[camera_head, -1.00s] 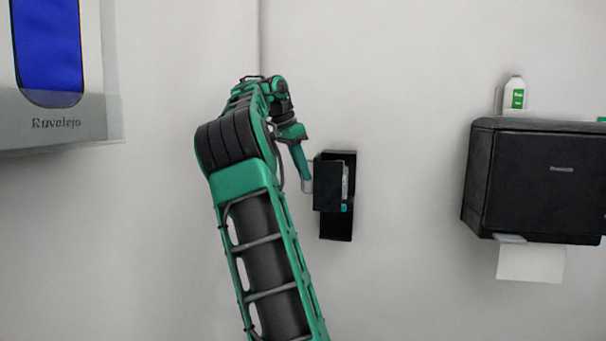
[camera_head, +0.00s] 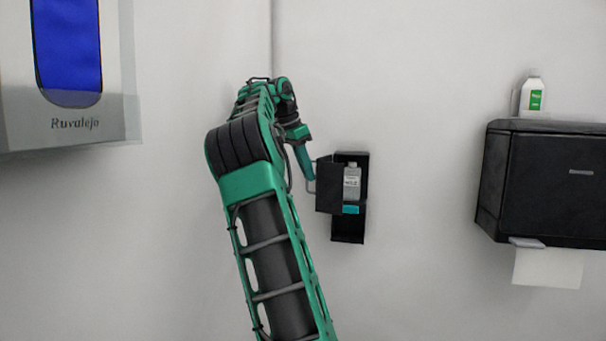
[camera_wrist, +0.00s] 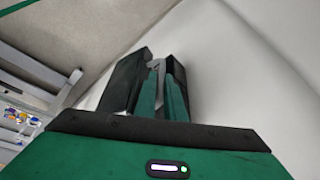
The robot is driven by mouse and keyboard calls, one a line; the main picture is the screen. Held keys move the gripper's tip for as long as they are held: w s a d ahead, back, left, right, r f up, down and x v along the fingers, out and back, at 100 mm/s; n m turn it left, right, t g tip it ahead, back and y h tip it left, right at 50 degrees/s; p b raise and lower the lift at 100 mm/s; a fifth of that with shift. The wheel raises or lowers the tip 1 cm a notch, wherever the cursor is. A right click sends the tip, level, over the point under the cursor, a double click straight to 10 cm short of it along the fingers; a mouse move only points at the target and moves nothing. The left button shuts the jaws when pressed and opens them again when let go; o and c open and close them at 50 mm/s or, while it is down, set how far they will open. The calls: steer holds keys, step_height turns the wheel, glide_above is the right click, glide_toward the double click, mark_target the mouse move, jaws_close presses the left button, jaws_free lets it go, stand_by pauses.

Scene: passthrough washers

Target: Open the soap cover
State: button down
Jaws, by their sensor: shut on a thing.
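The black soap dispenser (camera_head: 347,231) is mounted on the white wall, right of my arm in the head view. Its black soap cover (camera_head: 328,190) is swung out to the left and stands partly open. A grey soap bottle (camera_head: 351,182) with a label shows inside, above a teal part (camera_head: 350,210). My gripper (camera_head: 310,178) is at the cover's left edge, shut on its thin grey handle (camera_head: 311,188). In the wrist view my gripper (camera_wrist: 155,72) points ahead, with a grey strip of the handle (camera_wrist: 158,76) between dark shapes. The exact contact is too small to tell.
A black paper towel dispenser (camera_head: 545,185) with paper hanging below is on the wall at right, a white bottle (camera_head: 532,95) on top. A grey and blue unit (camera_head: 75,75) hangs at upper left. The wall between the two dispensers is clear.

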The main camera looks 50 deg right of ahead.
steer(key=c, duration=1.9)
jaws_free()
steer(key=shift+s+d, duration=0.15)
steer(key=shift+d, duration=0.15)
steer(key=shift+a, duration=0.1)
steer(key=shift+r, duration=0.1)
steer(key=v, duration=1)
steer(key=shift+w+r, duration=0.3)
steer(key=shift+a, duration=0.1)
steer(key=shift+s, duration=0.1)
